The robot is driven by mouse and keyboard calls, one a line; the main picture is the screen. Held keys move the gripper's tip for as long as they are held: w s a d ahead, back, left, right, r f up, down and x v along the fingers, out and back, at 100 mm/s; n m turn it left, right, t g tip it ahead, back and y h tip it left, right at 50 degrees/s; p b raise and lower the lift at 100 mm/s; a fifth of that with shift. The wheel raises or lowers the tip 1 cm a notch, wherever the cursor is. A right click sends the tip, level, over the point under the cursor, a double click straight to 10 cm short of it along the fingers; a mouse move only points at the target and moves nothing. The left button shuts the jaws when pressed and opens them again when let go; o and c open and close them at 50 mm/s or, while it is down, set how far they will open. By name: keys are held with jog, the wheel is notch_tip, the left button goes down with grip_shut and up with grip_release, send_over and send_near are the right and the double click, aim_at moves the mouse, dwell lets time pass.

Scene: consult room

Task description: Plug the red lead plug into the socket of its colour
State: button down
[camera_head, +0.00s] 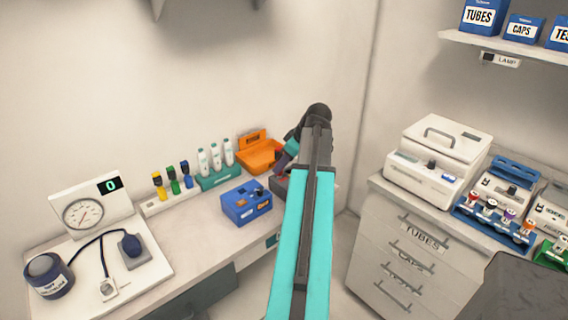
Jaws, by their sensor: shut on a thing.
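My gripper (285,158) is at the back of the left counter, pointing down and left, mostly behind my arm. It is shut on a small dark reddish thing (280,164), which looks like the red lead plug; its tip is hard to make out. Just below it is a dark box (279,187), partly hidden by my arm. I cannot tell whether plug and box touch. No red socket can be made out.
A blue box (240,216) stands left of the dark box, and an open orange case (262,157) behind it. White bottles stand in a green rack (222,178). A gauge panel (84,216) is at left. The right cabinet (400,235) holds a white machine (438,160) and tube racks.

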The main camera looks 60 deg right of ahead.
jog(key=shift+f, duration=0.5)
dwell(0.3)
jog(key=c, duration=1.5)
grip_release()
jog(key=shift+o, duration=0.2)
jog(key=shift+r, duration=0.1)
jog(key=b+v, duration=0.3)
jog(key=v, duration=1)
jog(key=shift+s+r, duration=0.2)
jog(key=shift+r, duration=0.05)
